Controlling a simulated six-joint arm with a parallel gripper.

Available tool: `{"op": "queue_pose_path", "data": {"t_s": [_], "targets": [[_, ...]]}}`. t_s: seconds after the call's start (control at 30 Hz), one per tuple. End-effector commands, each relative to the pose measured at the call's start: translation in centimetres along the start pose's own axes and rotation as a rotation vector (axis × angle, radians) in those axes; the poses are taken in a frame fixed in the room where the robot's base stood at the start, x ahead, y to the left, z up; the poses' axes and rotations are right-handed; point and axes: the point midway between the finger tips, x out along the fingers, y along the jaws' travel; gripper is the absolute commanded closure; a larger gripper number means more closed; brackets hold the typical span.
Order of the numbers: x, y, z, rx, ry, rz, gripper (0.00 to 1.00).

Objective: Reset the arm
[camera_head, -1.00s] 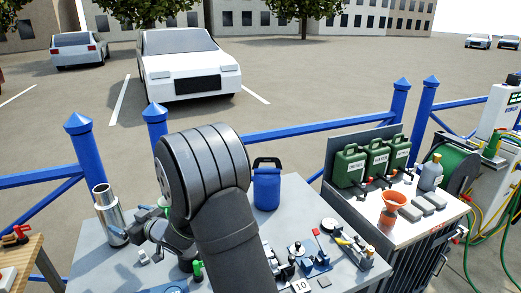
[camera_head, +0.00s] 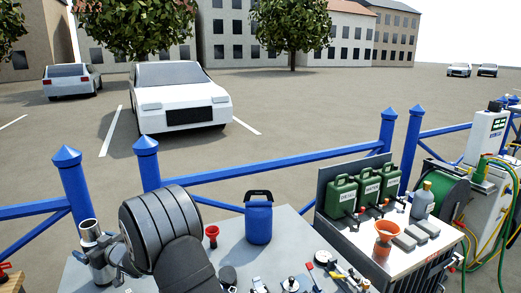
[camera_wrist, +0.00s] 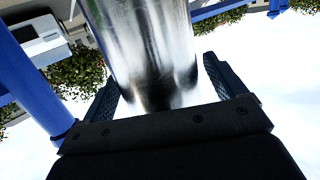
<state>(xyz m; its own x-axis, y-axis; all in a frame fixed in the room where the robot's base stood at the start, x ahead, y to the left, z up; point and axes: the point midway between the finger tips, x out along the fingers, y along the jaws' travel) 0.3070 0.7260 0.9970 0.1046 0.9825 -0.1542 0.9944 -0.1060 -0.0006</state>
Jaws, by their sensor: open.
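My gripper (camera_head: 101,256) is at the left of the grey table in the head view, right at a shiny metal cylinder (camera_head: 88,229) that stands upright. In the wrist view my gripper (camera_wrist: 163,88) is open, with one dark finger on each side of the metal cylinder (camera_wrist: 145,45). The cylinder lies between the fingers, and I cannot tell whether either finger touches it. My arm hides part of the table and the cylinder's lower part is partly covered by the gripper.
A blue jug (camera_head: 258,223) and a red funnel (camera_head: 211,232) stand on the grey table (camera_head: 231,252). Small fittings lie at its front. A white bench at right holds green cans (camera_head: 341,197) and an orange funnel (camera_head: 388,231). A blue railing (camera_head: 262,166) runs behind.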

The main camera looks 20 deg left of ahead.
Motion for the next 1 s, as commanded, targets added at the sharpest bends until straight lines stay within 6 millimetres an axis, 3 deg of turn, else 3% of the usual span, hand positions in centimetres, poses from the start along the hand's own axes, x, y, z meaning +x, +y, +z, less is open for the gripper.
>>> {"op": "queue_pose_path", "data": {"t_s": [0.2, 0.57, 0.77, 0.9, 1.0], "targets": [[-0.3, 0.1, -1.9, -0.001, 0.003, 0.001, 0.11], [-0.4, 0.1, -2.0, 0.000, 0.002, 0.001, 0.11], [-0.3, 0.0, -1.3, 0.001, 0.001, 0.001, 0.11], [0.0, 0.0, 0.2, 0.001, 0.000, 0.000, 0.11], [-0.7, 0.1, 0.8, 0.001, 0.003, 0.002, 0.11]]}}
